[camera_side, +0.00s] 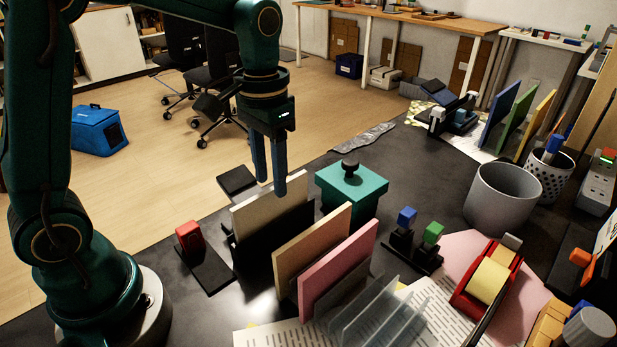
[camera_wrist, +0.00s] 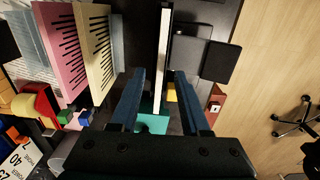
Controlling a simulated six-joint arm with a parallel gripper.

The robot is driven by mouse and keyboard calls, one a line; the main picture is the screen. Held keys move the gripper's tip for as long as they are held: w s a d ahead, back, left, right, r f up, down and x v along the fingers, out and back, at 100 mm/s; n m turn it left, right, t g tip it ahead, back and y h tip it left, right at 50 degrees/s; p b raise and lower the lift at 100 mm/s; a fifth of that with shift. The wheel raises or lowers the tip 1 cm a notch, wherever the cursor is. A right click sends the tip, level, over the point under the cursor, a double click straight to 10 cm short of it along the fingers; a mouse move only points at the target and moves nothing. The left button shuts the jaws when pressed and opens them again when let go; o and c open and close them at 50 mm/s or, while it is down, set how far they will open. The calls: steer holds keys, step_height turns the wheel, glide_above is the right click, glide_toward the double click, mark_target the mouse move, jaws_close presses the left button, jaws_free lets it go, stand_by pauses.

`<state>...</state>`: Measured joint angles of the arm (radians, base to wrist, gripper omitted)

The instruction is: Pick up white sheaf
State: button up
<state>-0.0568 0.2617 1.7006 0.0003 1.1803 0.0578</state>
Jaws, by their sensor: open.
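The white sheaf (camera_side: 270,208) stands upright in a black holder (camera_side: 268,243) on the dark table. In the wrist view the white sheaf (camera_wrist: 164,58) shows as a thin pale edge running between the two fingers. My gripper (camera_side: 269,189) has dark blue fingers pointing down at the sheaf's top edge. The gripper (camera_wrist: 157,88) is open, with one finger on each side of the sheaf and visible gaps. I cannot tell how far the fingertips reach below its top edge.
A cream sheaf (camera_side: 311,241) and a pink sheaf (camera_side: 338,267) stand just to the right. A teal box (camera_side: 352,190) with a black knob is close behind. A red block (camera_side: 189,238) on a black base stands left. A grey bin (camera_side: 503,195) is farther right.

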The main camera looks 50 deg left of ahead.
mark_target(271, 189)
steer(key=shift+f, duration=1.9)
steer(key=shift+f, duration=0.2)
jaws_close()
